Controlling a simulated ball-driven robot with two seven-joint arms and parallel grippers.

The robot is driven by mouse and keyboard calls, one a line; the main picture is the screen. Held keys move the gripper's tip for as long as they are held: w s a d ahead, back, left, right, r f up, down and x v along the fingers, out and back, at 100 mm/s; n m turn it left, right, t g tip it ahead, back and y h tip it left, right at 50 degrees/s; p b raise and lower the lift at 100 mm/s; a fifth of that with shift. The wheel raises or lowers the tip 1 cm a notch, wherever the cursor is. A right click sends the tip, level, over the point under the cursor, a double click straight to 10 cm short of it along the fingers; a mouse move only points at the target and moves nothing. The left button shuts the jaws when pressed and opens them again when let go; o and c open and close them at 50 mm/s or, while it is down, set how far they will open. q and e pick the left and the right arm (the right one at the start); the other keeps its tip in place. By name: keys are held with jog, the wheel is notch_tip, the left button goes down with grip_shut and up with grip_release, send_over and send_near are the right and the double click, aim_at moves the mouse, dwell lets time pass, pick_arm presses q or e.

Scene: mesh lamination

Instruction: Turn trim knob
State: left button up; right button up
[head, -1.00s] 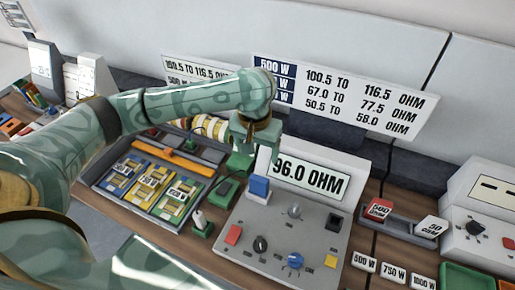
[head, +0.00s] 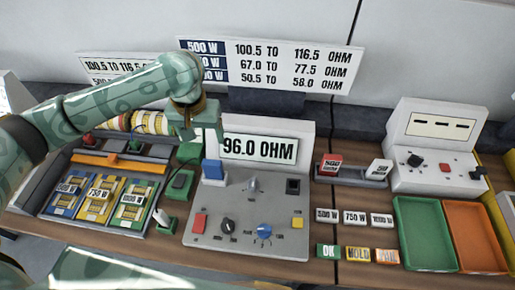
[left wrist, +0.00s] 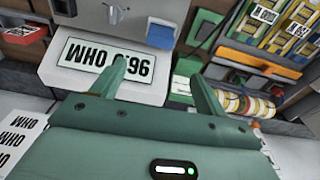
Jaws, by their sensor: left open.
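The grey test panel (head: 202,247) stands mid-table. It carries a black knob (head: 227,225), a blue knob (head: 264,231) and a grey knob (head: 252,186); I cannot tell which is the trim knob. Its display (head: 259,148) reads 96.0 OHM and shows upside down in the left wrist view (left wrist: 103,72). My left gripper (left wrist: 157,70) is open and empty, pointing down behind the panel's left side, near the display and apart from the knobs. In the head view it shows beside the display's left edge (head: 196,140), its fingertips unclear. My right gripper is out of view.
A tray of blue, yellow and green coil units (head: 101,200) stands left, with wire spools (head: 150,122) behind. Right are OK, HOLD and FAIL blocks (head: 357,254), a green bin (head: 425,235), an orange bin (head: 474,237) and a second instrument (head: 437,150). A range sign (head: 270,65) stands behind.

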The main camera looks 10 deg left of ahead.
pick_arm(q)
jog(key=shift+c, duration=1.2)
jog(key=shift+w+b, duration=0.25)
jog(key=shift+b, duration=0.1)
jog(key=shift+c, duration=0.4)
jog(key=m+g+b, duration=0.1)
jog(key=m+b, duration=1.1)
jog(key=m, duration=1.5)
send_over(253, 181)
notch_tip(253, 181, down, 6)
notch_tip(253, 181, down, 16)
jog(key=b, duration=0.7)
jog(key=shift+f, duration=0.1)
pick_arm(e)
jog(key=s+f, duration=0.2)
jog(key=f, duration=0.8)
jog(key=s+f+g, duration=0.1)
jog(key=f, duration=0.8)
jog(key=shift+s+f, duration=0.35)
